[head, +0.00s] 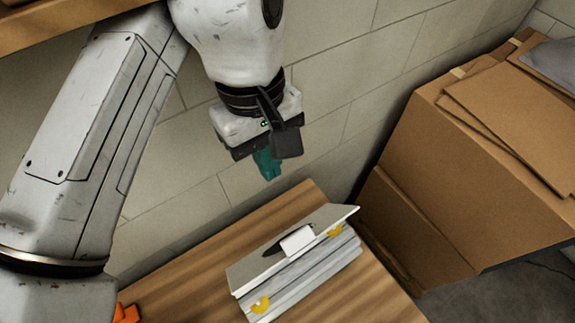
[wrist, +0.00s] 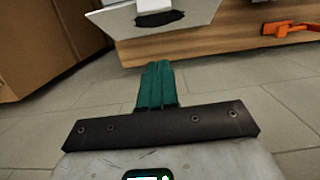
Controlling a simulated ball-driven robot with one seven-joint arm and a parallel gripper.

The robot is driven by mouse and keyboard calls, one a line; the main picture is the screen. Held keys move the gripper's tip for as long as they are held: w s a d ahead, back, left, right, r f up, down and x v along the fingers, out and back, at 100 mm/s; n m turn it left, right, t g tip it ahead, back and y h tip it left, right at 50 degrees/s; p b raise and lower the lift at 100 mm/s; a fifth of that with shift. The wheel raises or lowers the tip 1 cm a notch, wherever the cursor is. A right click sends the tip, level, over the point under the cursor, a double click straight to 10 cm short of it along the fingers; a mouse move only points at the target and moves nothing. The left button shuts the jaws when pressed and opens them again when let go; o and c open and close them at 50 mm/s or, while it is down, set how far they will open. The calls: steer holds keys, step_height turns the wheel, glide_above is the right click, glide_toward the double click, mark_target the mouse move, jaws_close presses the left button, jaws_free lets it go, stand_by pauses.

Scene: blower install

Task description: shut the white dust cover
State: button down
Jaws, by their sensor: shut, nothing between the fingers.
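The white dust cover (head: 325,222) is a flat panel on top of a light grey unit (head: 310,278) on the wooden table. A small white block and a dark patch sit at the middle of the cover. Its near edge looks raised off the unit, at an angle. In the wrist view the cover (wrist: 190,17) shows at the top, partly cut off. My gripper (head: 268,172) has teal fingers, shut and empty. It hangs above and behind the unit, apart from the cover. The fingertips also show in the wrist view (wrist: 158,66).
Yellow clips (head: 261,305) sit on the unit's front. An orange tool (head: 126,313) lies at the table's left, also in the wrist view (wrist: 288,29). Large cardboard boxes (head: 470,150) stand at the right. A tiled wall (head: 330,80) is behind. The table (head: 375,300) is bare right of the unit.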

steer(key=s+d+f+b, duration=0.1)
steer(key=s+f+b, duration=0.1)
steer(key=f, duration=0.3)
steer(key=s+d+f+b, duration=0.2)
steer(key=f+b, duration=0.1)
steer(key=f, duration=0.3)
steer(key=shift+f+b, duration=0.15)
steer(key=shift+b, duration=0.15)
steer(key=shift+s+a+f, duration=0.1)
